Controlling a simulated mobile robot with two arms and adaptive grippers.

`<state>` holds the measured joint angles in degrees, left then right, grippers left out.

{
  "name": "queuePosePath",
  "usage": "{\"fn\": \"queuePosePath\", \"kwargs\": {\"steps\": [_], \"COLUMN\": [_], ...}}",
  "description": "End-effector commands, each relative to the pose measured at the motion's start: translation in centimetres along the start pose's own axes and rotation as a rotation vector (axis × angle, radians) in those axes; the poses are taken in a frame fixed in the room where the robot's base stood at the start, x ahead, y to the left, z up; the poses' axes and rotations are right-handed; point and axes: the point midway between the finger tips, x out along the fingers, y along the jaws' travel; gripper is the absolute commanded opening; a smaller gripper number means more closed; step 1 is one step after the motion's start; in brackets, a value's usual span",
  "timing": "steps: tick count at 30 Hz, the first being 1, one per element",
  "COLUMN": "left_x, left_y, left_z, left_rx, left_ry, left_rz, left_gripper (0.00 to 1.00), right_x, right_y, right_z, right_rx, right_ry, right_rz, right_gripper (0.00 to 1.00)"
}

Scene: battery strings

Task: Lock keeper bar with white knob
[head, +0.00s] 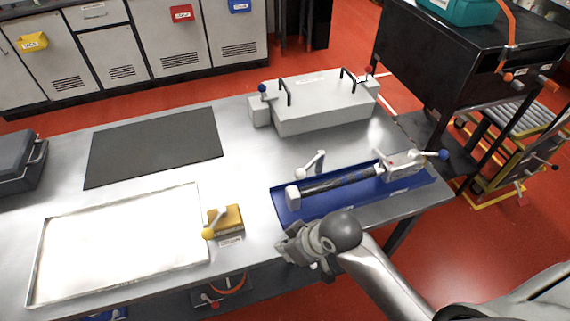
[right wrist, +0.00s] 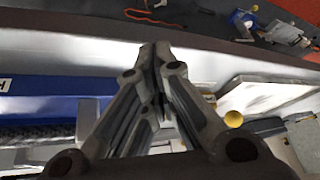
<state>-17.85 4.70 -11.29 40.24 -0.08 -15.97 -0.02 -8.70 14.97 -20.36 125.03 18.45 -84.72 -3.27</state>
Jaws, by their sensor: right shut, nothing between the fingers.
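A short lever with a white knob (head: 301,173) stands behind the blue tray (head: 284,211); I cannot tell whether it is locked. A dark cylinder (head: 340,181) lies along the tray, between a white end block (head: 293,197) and a grey clamp block (head: 402,163) at the right. A small white knob (head: 377,154) also shows by that clamp, and which white knob belongs to the keeper bar is unclear. My right gripper (head: 292,241) is in front of the tray at the table's front edge. Its fingers are closed and empty in the right wrist view (right wrist: 156,50). My left gripper is out of view.
A blue-knobbed lever (head: 441,154) sticks out right of the clamp. A yellow block (head: 228,218) with a yellow-knobbed lever (head: 208,233) stands left of the tray. A grey box (head: 322,107) with black handles is behind. A light tray (head: 125,245) and dark mat (head: 153,147) lie left.

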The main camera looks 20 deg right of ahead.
Motion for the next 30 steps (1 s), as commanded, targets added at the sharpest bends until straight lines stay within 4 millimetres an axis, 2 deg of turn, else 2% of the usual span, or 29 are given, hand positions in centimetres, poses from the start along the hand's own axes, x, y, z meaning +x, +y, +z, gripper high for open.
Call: {"fn": "queuePosePath", "kwargs": {"steps": [1, 6, 10, 14, 20, 30], "left_x": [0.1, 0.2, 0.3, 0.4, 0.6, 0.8], "left_y": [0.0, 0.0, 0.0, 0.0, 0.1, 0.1], "left_z": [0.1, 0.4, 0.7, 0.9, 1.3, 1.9], "left_rx": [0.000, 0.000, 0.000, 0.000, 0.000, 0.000], "left_ry": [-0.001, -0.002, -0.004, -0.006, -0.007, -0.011], "left_rz": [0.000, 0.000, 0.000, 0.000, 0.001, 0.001], "left_gripper": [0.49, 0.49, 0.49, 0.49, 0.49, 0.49], "right_x": [0.1, 0.4, 0.2, -0.5, -2.5, -8.5], "right_y": [0.0, -0.4, 0.1, 1.4, 4.8, 12.1], "right_z": [-1.8, -6.3, -9.1, -11.5, -14.8, -19.6], "right_rx": [-0.049, -0.206, -0.312, -0.396, -0.477, -0.481], "right_ry": [0.013, 0.025, 0.012, -0.014, -0.068, -0.128], "right_rz": [-0.017, -0.088, -0.123, -0.141, -0.142, -0.112], "right_gripper": [0.00, 0.00, 0.00, 0.00, 0.00, 0.00]}}
